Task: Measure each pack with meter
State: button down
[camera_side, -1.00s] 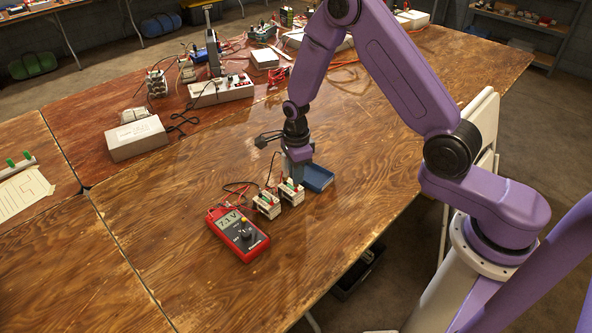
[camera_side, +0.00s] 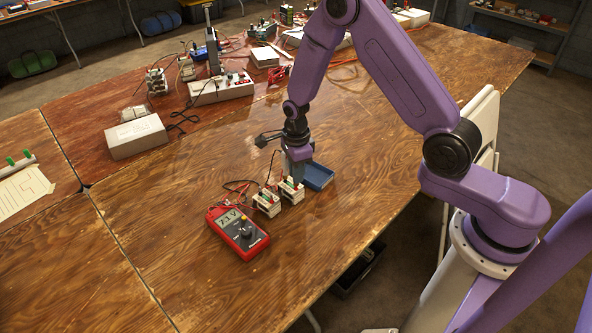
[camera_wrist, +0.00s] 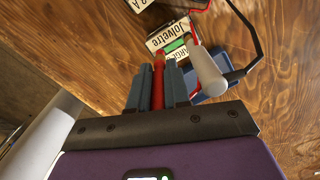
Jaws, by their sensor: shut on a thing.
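A red meter (camera_side: 237,232) lies on the wooden table with its display lit; it seems to read 7.1 V, but the digits are small. Two small white packs, the left one (camera_side: 267,205) and the right one (camera_side: 291,191), stand side by side behind it, with leads at their tops. My gripper (camera_side: 298,165) is above and just behind the right pack. In the wrist view its fingers (camera_wrist: 158,88) are shut on a red probe (camera_wrist: 157,85) that points to a labelled pack (camera_wrist: 168,36). Whether the tip touches a terminal is unclear.
A blue tray (camera_side: 318,177) sits right of the packs. A white box (camera_side: 136,138), a power strip (camera_side: 221,89) and cable clutter lie farther back. The table is clear left and right of the meter; dark leads run beside the packs.

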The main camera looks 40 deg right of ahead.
jog(key=shift+f, duration=0.15)
jog(key=c, duration=0.7)
grip_release()
jog(key=shift+r, duration=3.75)
